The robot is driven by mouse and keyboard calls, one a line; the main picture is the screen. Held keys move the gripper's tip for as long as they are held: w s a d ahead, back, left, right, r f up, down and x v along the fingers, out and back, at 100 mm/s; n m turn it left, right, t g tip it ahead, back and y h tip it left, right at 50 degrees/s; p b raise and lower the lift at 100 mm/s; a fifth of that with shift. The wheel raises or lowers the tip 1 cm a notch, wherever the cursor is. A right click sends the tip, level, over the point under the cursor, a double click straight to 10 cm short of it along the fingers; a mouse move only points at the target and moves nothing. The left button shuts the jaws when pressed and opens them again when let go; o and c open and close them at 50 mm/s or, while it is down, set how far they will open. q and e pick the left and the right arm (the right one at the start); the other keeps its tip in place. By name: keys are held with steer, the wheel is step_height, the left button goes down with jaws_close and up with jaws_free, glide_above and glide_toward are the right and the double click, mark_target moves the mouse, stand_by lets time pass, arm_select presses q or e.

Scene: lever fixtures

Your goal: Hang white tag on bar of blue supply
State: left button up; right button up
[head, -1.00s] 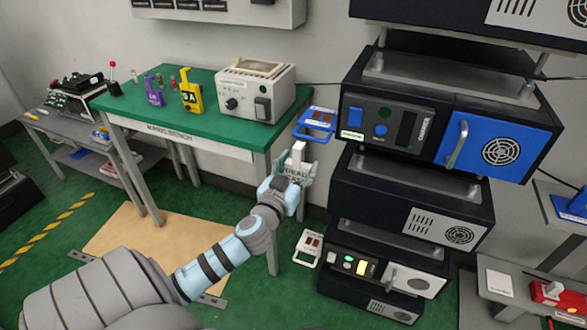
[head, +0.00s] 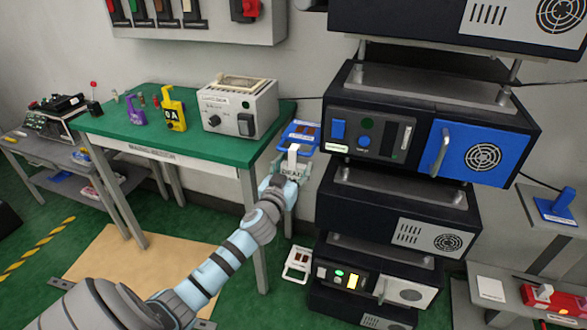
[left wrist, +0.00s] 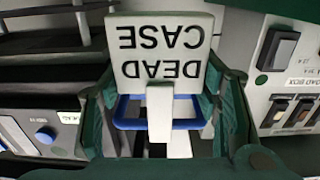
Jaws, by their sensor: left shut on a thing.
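The white tag (left wrist: 160,55) reads "DEAD CASE" upside down in the left wrist view. My left gripper (left wrist: 163,128) is shut on it. The supply has a blue right panel with a silver upright handle (head: 440,148). My right gripper is not in view.
A green bench (head: 150,140) with a load box (head: 238,106) stands left of my gripper. Dark units are stacked above and below the blue supply. A blue fixture (head: 555,207) stands at right.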

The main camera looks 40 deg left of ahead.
arm_select(q)
steer(key=o, duration=1.2)
steer(key=shift+s, duration=0.1)
steer(key=v, duration=1.2)
